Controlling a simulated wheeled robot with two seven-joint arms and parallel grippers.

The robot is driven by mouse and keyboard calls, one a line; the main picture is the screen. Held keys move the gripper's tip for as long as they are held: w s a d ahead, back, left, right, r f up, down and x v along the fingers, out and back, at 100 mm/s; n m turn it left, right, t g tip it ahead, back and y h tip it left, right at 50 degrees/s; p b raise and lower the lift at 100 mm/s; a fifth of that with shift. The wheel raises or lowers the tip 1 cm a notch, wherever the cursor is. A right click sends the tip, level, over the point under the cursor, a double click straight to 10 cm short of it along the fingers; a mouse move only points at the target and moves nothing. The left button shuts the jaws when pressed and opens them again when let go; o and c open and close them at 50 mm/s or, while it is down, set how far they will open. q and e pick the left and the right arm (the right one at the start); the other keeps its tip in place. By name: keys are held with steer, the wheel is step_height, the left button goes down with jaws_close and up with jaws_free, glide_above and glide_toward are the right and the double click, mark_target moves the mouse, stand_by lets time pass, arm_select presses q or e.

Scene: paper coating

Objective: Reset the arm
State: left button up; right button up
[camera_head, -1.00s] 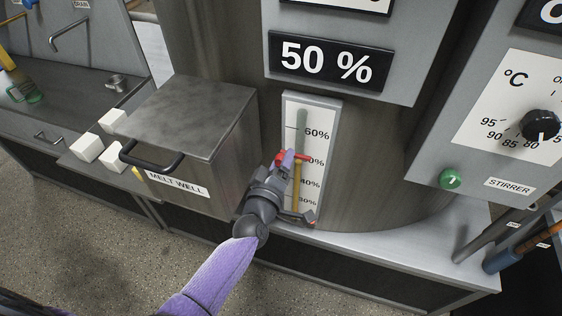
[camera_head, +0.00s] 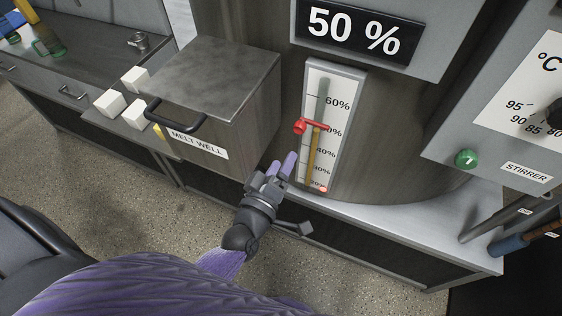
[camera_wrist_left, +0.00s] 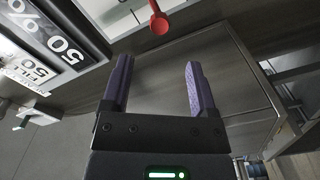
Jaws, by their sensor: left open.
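My left gripper (camera_head: 282,165) is in the middle of the head view, in front of the tank and below the gauge. Its two purple fingers are apart and nothing is between them. The red pointer (camera_head: 311,126) on the level gauge (camera_head: 340,124) stands near the 50% mark, apart from the gripper. A red knob-like part (camera_wrist_left: 160,24) shows above the fingers in the left wrist view. My right gripper is not in view.
The melt well box (camera_head: 218,88) with its black handle (camera_head: 176,120) stands left of the gripper. Several white blocks (camera_head: 109,103) lie on a ledge beside it. A green knob (camera_head: 466,159) and rods (camera_head: 520,242) are at the right. The speckled floor (camera_head: 130,192) is open.

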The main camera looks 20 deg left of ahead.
arm_select(q)
steer(key=s+f+m+g+b, duration=0.1)
steer(key=s+f+m+g, duration=0.3)
steer(key=f, duration=0.5)
steer(key=s+f+m+g+h+b, duration=0.1)
steer(key=s+f+m+g+b, duration=0.15)
steer(key=s+f, duration=0.45)
steer(key=s+f+m+g+b, duration=0.1)
steer(key=s+f+m+g, duration=0.2)
steer(key=f, duration=0.8)
steer(key=s+a+f+m+g+y+b, duration=0.1)
steer(key=s+f+g, duration=0.3)
steer(key=s, duration=0.5)
steer(key=s+a+f+m+g, duration=0.3)
steer(key=s+a+f+g, duration=0.1)
steer(key=s, duration=0.5)
steer(key=shift+s+f+y+b, duration=0.4)
steer(key=shift+f, duration=0.3)
